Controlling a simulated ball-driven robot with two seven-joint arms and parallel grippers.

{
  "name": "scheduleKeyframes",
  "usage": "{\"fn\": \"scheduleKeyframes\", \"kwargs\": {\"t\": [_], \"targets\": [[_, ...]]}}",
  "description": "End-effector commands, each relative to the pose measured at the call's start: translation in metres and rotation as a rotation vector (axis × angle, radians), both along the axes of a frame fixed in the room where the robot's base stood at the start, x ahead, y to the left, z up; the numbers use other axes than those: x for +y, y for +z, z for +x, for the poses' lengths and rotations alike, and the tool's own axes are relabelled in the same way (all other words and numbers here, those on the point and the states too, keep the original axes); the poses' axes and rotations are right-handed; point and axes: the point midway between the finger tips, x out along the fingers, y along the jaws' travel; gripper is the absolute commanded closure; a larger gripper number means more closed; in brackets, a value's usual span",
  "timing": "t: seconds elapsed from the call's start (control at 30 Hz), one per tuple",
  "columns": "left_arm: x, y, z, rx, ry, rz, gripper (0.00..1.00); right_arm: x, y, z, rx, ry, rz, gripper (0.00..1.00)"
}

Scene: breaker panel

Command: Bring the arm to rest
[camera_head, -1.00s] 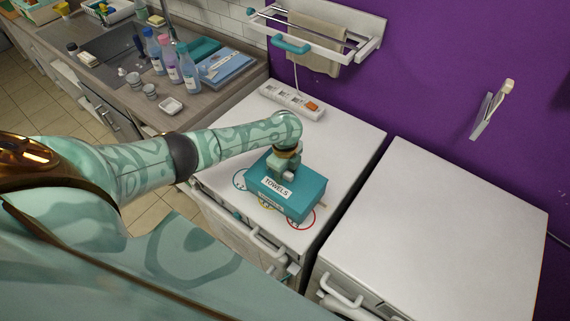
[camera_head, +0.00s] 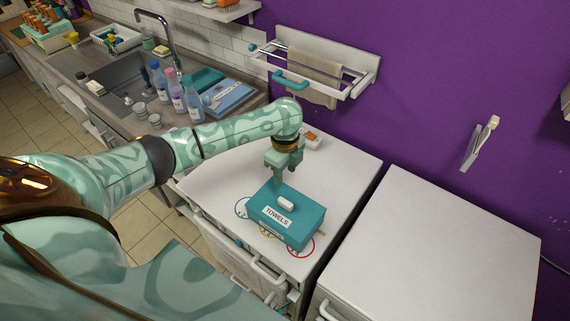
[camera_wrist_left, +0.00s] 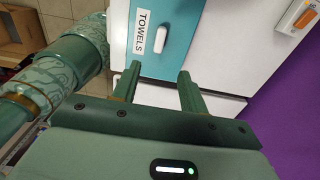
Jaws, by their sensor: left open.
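My left arm (camera_head: 225,133) reaches in from the left over the white cabinet top. My left gripper (camera_head: 280,176) points down, open and empty, just behind and above the teal box labelled TOWELS (camera_head: 305,213). In the left wrist view its two fingers (camera_wrist_left: 158,82) stand apart with nothing between them. The box's white handle (camera_head: 286,204) is clear of the fingers; it also shows in the left wrist view (camera_wrist_left: 160,39). The box sits on the cabinet top over printed coloured circles. My right gripper is not in view.
A power strip with an orange switch (camera_head: 311,137) lies behind the arm. A rack with a towel (camera_head: 315,72) hangs on the purple wall above. Bottles (camera_head: 178,92) stand on the counter at left. The right white cabinet top (camera_head: 440,245) is bare.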

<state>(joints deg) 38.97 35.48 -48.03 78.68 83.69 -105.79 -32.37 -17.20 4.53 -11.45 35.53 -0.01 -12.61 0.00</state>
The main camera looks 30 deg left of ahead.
Motion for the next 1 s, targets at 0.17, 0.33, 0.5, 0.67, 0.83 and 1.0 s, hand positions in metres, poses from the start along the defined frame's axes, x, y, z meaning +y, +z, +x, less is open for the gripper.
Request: {"fn": "scheduleKeyframes", "kwargs": {"t": [0.17,0.33,0.5,0.67,0.83,1.0], "targets": [[0.001,0.009,0.0,0.0,0.0,0.001,0.57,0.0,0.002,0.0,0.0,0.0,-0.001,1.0],[0.0,0.009,0.0,0.0,0.0,0.001,0.57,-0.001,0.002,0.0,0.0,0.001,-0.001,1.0],[0.0,0.009,0.0,0.0,0.0,0.001,0.57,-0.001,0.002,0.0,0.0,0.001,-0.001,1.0],[-0.016,-0.001,-0.009,-0.018,-0.005,-0.007,0.57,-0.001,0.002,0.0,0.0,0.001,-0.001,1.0],[-0.082,-0.027,-0.053,-0.164,0.057,-0.067,0.57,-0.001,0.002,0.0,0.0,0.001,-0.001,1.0],[-0.106,-0.013,-0.1,-0.388,0.33,-0.136,0.57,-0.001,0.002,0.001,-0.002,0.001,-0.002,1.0]]}}
